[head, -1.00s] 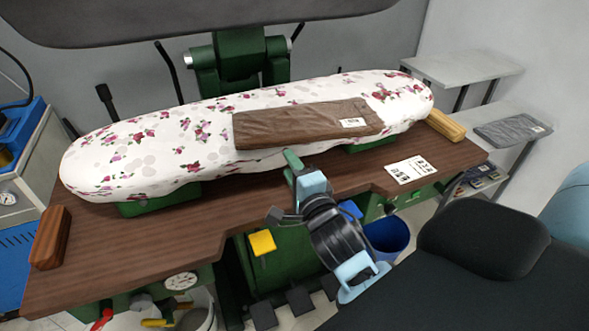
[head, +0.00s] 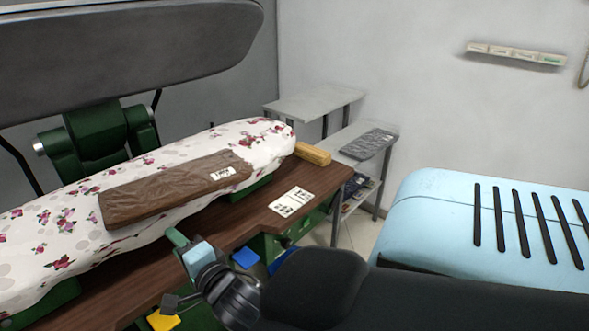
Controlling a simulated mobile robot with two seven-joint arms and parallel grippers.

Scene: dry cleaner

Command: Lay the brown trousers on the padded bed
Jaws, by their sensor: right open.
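The folded brown trousers (head: 165,188) lie flat on the floral padded bed (head: 60,240), toward its right part, with a white tag on their right end. My right gripper (head: 172,268) is just in front of the bed's near edge, over the wooden table's front side. It is open and empty, apart from the trousers. My left gripper is not in view.
A dark upper press plate (head: 150,50) hangs above and behind the bed. A printed card (head: 291,202) lies on the wooden table (head: 235,222), and a yellowish wooden block (head: 313,154) sits at its far right. Grey folded trousers (head: 367,144) lie on a side shelf.

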